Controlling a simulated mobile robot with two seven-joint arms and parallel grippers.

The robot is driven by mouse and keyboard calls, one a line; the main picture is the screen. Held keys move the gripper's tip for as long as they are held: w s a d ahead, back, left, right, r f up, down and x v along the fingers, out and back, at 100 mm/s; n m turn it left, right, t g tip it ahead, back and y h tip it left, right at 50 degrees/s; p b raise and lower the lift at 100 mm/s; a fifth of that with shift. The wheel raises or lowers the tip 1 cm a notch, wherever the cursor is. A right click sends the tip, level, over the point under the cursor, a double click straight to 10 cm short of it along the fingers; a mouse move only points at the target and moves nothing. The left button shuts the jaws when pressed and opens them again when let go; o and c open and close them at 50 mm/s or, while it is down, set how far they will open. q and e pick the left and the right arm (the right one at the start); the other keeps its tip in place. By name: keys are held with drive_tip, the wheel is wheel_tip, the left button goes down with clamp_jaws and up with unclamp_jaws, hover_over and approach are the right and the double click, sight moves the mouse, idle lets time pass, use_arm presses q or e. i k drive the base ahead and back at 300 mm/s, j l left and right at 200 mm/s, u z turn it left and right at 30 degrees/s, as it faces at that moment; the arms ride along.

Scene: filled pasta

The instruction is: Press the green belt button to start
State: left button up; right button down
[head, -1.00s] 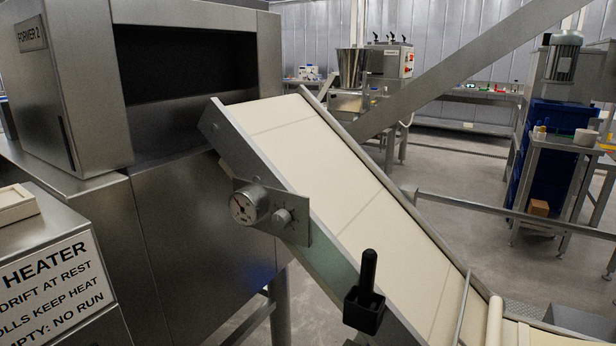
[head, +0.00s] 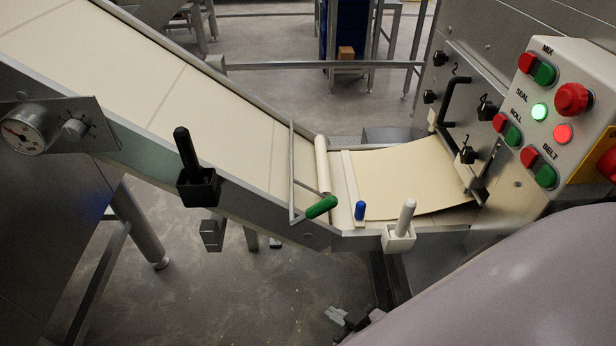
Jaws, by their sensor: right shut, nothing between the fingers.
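The green belt button (head: 546,177) is on the white control panel (head: 507,140) at the right, below and right of the red belt button (head: 529,157). The BELT label is just above the pair. Nothing covers the green button. My right gripper (head: 342,317) shows small and dark at the bottom middle, low over the floor, beside the edge of my mauve arm. It is shut and empty, well below and left of the panel, and touches nothing that I can see. My left gripper is out of view.
The panel also has MIX and ROLL button pairs, a big red knob (head: 572,99) and lit green and red lamps. The inclined belt (head: 160,70) carries a pale sheet. Black (head: 197,187), green (head: 321,207) and white (head: 399,240) handles stick out along the front edge.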

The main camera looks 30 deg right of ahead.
sight(545, 178)
drive_tip(key=l+z, duration=0.1)
drive_tip(key=z, duration=2.1)
drive_tip(key=i+j, duration=0.05)
drive_tip(key=j, duration=0.05)
